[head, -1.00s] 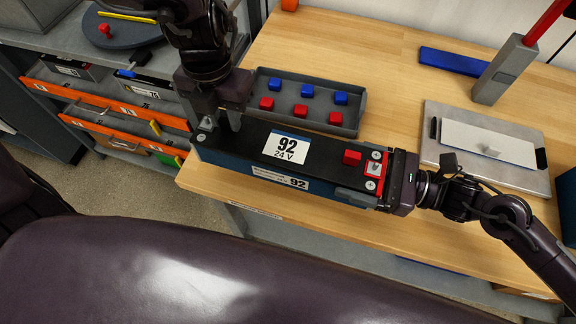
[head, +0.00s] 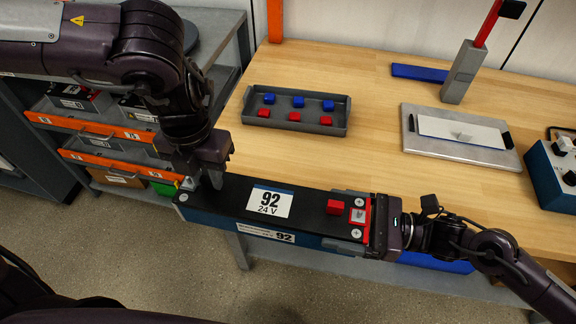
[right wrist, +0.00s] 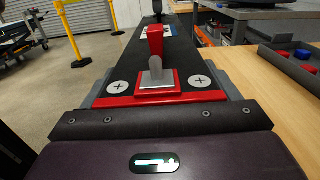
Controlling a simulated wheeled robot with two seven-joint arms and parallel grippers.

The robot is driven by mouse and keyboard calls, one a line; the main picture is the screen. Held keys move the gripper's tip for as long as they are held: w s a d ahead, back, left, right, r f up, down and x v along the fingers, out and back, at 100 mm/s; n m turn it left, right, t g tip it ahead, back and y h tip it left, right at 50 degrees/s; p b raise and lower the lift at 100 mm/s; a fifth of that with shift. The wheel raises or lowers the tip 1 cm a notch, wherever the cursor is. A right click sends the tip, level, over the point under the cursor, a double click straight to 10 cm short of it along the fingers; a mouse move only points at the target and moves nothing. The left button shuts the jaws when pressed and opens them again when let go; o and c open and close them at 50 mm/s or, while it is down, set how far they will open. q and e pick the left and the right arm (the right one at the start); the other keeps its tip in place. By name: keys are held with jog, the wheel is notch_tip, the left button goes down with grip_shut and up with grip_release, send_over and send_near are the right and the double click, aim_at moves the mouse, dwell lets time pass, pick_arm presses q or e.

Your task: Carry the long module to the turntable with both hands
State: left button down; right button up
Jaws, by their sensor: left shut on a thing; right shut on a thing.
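The long module (head: 232,196) is a black-topped, blue-sided block marked 92, 24 V, with a red block and red terminal plate at its right end. In the head view it lies along the wooden bench's front edge, mostly out in front of it. My left gripper (head: 203,181) is shut on its left end. My right gripper (head: 352,220) is shut on its right end; the right wrist view shows the module (right wrist: 190,60) running away from it. The turntable (head: 191,38), a dark grey disc at the upper left, is mostly hidden behind my left arm.
The bench (head: 370,150) holds a grey tray (head: 296,123) of red and blue blocks, a plate with a white panel (head: 462,132), a grey post (head: 462,72) and a blue control box (head: 553,178). Orange-fronted shelves (head: 100,130) stand at left. Floor shows below the module.

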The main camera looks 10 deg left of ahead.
pick_arm(q)
jog(key=shift+w, duration=0.4)
pick_arm(e)
jog(key=shift+w, duration=0.35)
pick_arm(q)
jog(key=shift+a, duration=0.1)
jog(key=shift+w, duration=0.1)
pick_arm(e)
jog(key=shift+w, duration=0.15)
